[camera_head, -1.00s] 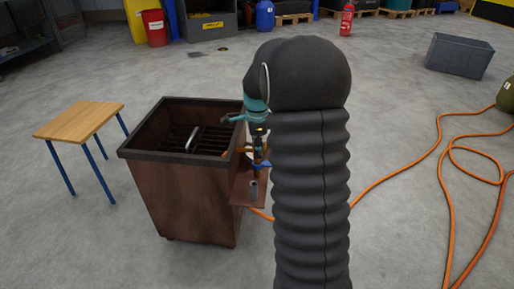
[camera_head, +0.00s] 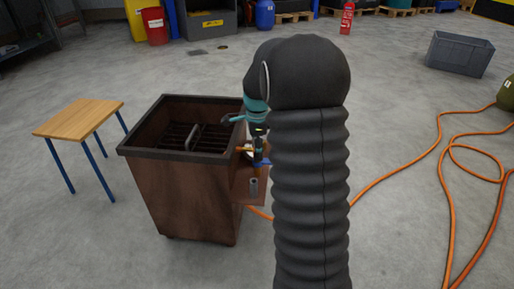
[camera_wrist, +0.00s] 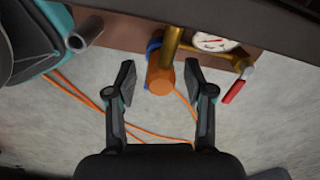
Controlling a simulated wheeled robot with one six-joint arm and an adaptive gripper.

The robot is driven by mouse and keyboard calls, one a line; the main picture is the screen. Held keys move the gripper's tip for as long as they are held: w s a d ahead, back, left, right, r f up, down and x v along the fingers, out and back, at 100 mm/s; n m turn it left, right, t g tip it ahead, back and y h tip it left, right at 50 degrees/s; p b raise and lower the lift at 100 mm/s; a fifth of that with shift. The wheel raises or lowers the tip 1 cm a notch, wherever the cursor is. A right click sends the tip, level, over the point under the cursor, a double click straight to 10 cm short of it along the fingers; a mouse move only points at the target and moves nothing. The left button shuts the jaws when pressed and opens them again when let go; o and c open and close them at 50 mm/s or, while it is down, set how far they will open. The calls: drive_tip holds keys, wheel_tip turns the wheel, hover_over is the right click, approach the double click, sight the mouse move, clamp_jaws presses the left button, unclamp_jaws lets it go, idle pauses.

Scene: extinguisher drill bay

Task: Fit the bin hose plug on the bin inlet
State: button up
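An orange cylindrical plug (camera_wrist: 160,78) with a blue ring (camera_wrist: 153,46) shows in the wrist view beside a brass pipe (camera_wrist: 173,40). I take it for the bin hose plug; whether it is seated on an inlet I cannot tell. My gripper (camera_wrist: 159,75) is open, its fingers on either side of the plug with a gap to each. In the head view the gripper (camera_head: 258,147) is small and partly hidden by my arm, at the right side of the brown bin (camera_head: 188,200). The blue ring (camera_head: 263,164) shows just below it.
A gauge (camera_wrist: 215,42) and a red-handled valve (camera_wrist: 234,91) sit right of the plug. A grey stub (camera_head: 254,187) stands on the bin's side shelf. Orange hose (camera_head: 400,175) lies across the floor at right. A wooden table (camera_head: 80,118) stands left; open floor lies around.

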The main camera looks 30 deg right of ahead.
wheel_tip(320, 180, up, 12)
drive_tip(key=s+a+r+n+t+p, duration=0.1)
drive_tip(key=s+a+r+n+p, duration=0.1)
drive_tip(key=s+a+n, duration=0.3)
drive_tip(key=s+a+r+n+t+p, duration=0.1)
drive_tip(key=s+a+r+n+t, duration=0.1)
drive_tip(key=s+a+n, duration=0.4)
drive_tip(key=s+a+r+n+t+p, duration=0.2)
drive_tip(key=s+a+n, duration=0.3)
drive_tip(key=s+n, duration=0.5)
drive_tip(key=shift+s+a+n+p, duration=0.25)
drive_tip(key=shift+s+n+p, duration=0.15)
drive_tip(key=shift+s, duration=3.15)
